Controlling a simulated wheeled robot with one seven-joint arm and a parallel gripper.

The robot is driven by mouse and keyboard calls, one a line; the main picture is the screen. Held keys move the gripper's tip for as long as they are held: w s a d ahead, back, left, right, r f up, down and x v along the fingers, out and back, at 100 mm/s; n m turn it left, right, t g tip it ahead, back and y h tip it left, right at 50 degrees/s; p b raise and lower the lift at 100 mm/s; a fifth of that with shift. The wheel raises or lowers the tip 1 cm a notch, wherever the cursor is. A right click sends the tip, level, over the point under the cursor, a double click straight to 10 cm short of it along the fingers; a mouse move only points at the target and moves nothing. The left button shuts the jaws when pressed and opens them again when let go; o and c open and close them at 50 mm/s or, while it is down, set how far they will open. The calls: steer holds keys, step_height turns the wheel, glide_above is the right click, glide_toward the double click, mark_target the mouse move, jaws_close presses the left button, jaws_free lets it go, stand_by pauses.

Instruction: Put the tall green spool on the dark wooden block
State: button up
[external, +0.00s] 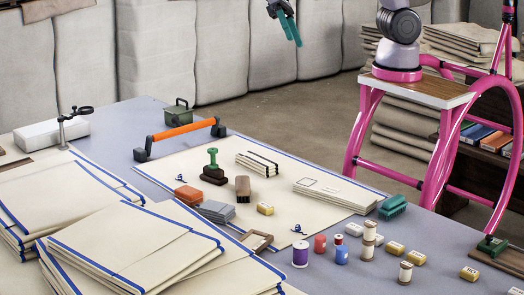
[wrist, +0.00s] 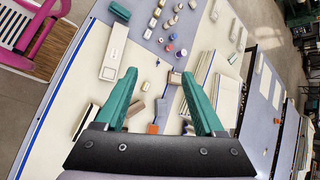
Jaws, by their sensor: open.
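The tall green spool (external: 212,157) stands upright on the dark wooden block (external: 214,176), on the cream cloth in the external view. Its lower end appears to rest on the block's top. My gripper (external: 289,30) is high above and behind the table, well apart from the spool. In the wrist view my gripper (wrist: 160,78) has its two teal fingers spread wide with nothing between them. I cannot make out the spool or the dark block in the wrist view; the gripper body may hide them.
Close around the block are an orange-red block (external: 188,194), a grey stack (external: 216,211), a brown block (external: 242,186) and a striped folded bundle (external: 257,163). An orange-handled bar (external: 180,131) lies behind. Several thread spools, including a purple one (external: 300,254), stand at front right.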

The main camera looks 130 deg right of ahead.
steer(key=s+a+r+n+t+h, duration=0.2)
steer(key=s+r, duration=0.4)
steer(key=s, duration=0.5)
steer(key=s+a+r+n+t+h, duration=0.2)
steer(key=s+a+r+n+h, duration=0.2)
steer(key=s, duration=0.7)
step_height(320, 180, up, 3)
steer(key=shift+a+r+n+t, duration=0.2)
steer(key=shift+a+n+t, duration=0.2)
steer(key=shift+a+n, duration=0.65)
